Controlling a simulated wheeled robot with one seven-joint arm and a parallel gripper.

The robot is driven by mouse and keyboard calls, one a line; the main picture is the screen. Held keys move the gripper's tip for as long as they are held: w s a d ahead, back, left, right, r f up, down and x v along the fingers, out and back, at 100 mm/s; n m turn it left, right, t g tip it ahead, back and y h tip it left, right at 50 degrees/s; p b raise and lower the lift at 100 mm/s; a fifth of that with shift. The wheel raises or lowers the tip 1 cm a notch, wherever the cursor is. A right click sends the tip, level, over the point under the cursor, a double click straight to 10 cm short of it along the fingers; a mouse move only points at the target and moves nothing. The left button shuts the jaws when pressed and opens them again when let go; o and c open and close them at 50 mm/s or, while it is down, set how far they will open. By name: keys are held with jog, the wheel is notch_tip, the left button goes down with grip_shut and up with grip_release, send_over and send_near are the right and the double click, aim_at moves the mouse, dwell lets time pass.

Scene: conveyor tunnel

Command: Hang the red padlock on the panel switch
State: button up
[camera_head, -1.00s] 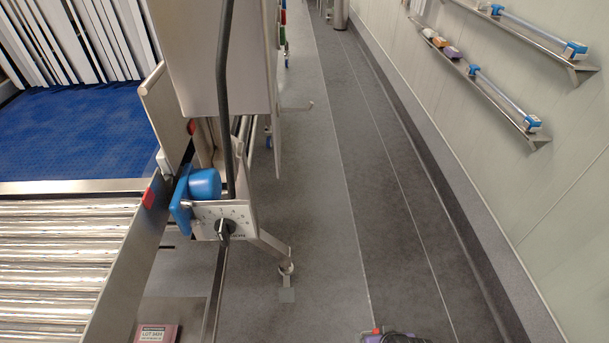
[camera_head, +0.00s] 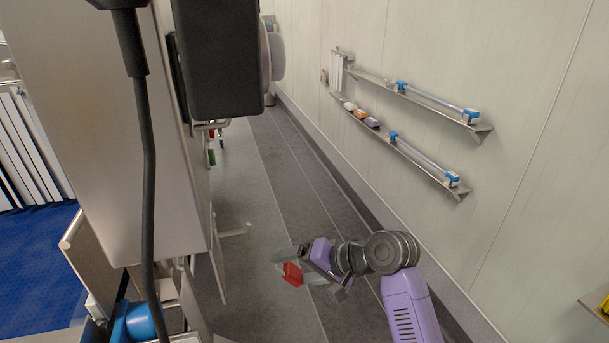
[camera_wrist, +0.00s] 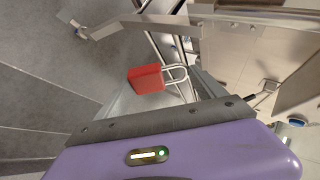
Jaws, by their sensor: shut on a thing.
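The red padlock (camera_head: 292,273) is held off the floor at the end of my arm, in the lower middle of the head view. My gripper (camera_head: 303,268) is shut on its red body. In the wrist view the padlock (camera_wrist: 146,79) shows its pale metal shackle pointing right, clear of anything hung. A dark box (camera_head: 216,58) on the steel cabinet's side, with a grey round knob (camera_head: 272,55) and a small metal loop (camera_head: 210,124) below, may be the panel switch; I cannot be sure. The padlock is below and right of it, apart from it.
The steel cabinet (camera_head: 95,140) with a black cable (camera_head: 148,190) fills the left. A metal hook (camera_head: 235,230) sticks out from its lower panel. Wall shelves (camera_head: 420,165) run along the right. The floor aisle (camera_head: 290,180) between is clear.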

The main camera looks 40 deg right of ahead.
notch_tip(320, 180, up, 19)
jog(key=t+y+p, duration=0.2)
jog(key=t+y, duration=0.1)
jog(key=y, duration=0.1)
notch_tip(320, 180, up, 17)
jog(key=y+p, duration=0.2)
jog(key=y, duration=0.3)
send_over(296, 277)
jog(key=s+a, duration=0.2)
jog(key=s, duration=0.4)
jog(key=a, duration=0.1)
jog(key=a+b, duration=0.1)
jog(key=a, duration=0.1)
jog(key=shift+w+a+n+g+b, duration=0.1)
jog(key=shift+w+n+g+b, duration=0.2)
jog(key=shift+b, duration=0.05)
jog(key=shift+s+a+p, duration=0.1)
jog(key=shift+p, duration=0.25)
jog(key=shift+a, duration=0.1)
jog(key=shift+w+a+p, duration=0.25)
jog(key=shift+w+a, duration=0.05)
jog(key=shift+a, duration=0.5)
jog(key=shift+w+a+p, duration=0.2)
jog(key=shift+w+a, duration=0.05)
jog(key=shift+a, duration=0.6)
jog(key=shift+w+a+p, duration=0.25)
jog(key=shift+w+a, duration=0.05)
jog(key=shift+a, duration=0.5)
jog(key=shift+f+b, duration=0.3)
jog(key=shift+f, duration=0.3)
